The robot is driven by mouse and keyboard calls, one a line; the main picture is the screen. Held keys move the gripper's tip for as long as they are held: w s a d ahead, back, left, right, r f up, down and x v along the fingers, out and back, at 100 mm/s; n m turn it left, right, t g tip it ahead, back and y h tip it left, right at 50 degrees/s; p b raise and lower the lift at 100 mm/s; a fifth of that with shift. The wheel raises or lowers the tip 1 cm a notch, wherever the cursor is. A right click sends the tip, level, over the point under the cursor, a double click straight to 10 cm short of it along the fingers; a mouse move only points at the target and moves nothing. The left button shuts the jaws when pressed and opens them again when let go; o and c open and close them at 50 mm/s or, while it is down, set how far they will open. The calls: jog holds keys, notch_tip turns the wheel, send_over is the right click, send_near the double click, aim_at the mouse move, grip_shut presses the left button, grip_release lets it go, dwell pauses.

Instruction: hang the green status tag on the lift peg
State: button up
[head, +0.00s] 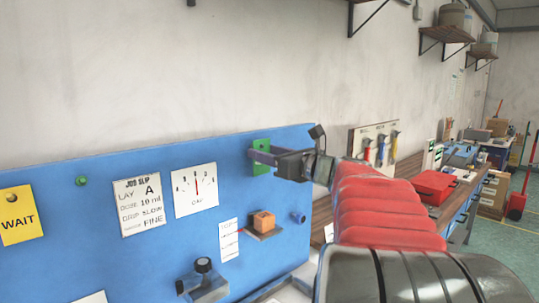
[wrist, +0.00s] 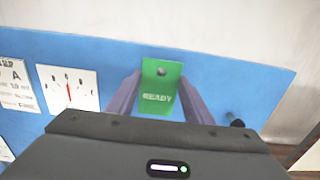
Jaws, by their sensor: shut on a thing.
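The green tag (head: 261,145) is in my gripper (head: 254,153), in front of the upper right of the blue board. In the wrist view the tag (wrist: 160,78) reads READY, has a hole near its top and looks upright. My gripper is shut on it, with a purple finger on each side. A small green peg (head: 82,181) stands on the board at the left, bare, well left of my gripper. A blue peg (head: 299,217) stands at lower right, below my gripper. No label shows which is the lift peg.
A dark knobbed fixture (head: 203,280) juts out below. The board's upper strip is mostly clear.

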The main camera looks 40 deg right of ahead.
jog(key=shift+w+f, duration=0.2)
jog(key=shift+w, duration=0.3)
jog(key=shift+w+f, duration=0.2)
jog(key=shift+w, duration=0.3)
jog(key=o, duration=1)
jog(key=s, duration=1.3)
jog(key=shift+s+d+f, duration=0.1)
jog(key=shift+s+f, duration=0.05)
jog(key=shift+s, duration=0.25)
jog(key=shift+w, duration=0.1)
